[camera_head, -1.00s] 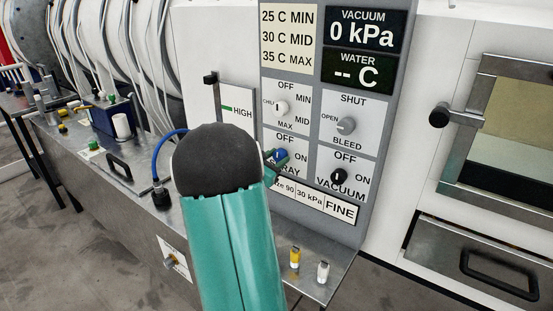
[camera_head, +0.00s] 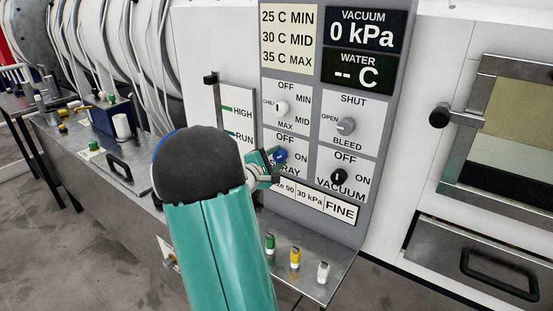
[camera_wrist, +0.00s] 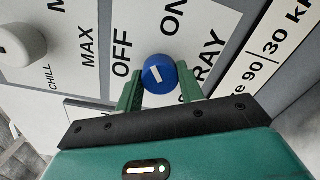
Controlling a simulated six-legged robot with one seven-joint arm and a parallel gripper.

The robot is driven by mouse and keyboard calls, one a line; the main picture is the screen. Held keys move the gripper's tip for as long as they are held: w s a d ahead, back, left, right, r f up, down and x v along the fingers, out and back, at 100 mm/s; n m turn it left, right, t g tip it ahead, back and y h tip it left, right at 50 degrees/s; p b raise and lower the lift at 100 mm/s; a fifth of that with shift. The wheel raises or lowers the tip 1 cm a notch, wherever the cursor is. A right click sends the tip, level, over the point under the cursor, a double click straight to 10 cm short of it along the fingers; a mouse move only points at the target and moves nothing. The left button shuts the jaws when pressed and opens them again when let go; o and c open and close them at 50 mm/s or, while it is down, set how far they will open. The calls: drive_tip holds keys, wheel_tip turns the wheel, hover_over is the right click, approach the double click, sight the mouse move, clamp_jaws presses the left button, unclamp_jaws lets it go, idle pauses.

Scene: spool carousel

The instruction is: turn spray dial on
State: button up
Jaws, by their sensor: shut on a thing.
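The spray dial (camera_wrist: 160,75) is a round blue knob with a short white mark, set on a panel with OFF, ON and SPRAY lettering. In the wrist view it sits between the two green fingers of my gripper (camera_wrist: 160,86), which are shut on its sides. The white mark lies slanted in that view. In the head view my gripper (camera_head: 272,162) reaches the dial (camera_head: 281,156) from the left, and my arm covers part of the panel there. The ON label shows beside the dial.
A dark vacuum dial (camera_head: 339,176) sits close to the right, with a grey bleed knob (camera_head: 346,126) and white chill knob (camera_head: 282,108) above. Green (camera_head: 270,243), yellow (camera_head: 295,257) and white (camera_head: 323,271) small bottles stand on the metal ledge below.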

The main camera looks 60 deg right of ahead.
drive_tip(key=m, duration=0.3)
drive_tip(key=shift+m, duration=2.1)
drive_tip(key=o, duration=1)
drive_tip(key=shift+a, duration=0.1)
drive_tip(key=w+a, duration=0.2)
drive_tip(key=a, duration=1.1)
drive_tip(key=shift+a+r, duration=0.25)
drive_tip(key=shift+a, duration=0.05)
drive_tip(key=shift+w, duration=0.1)
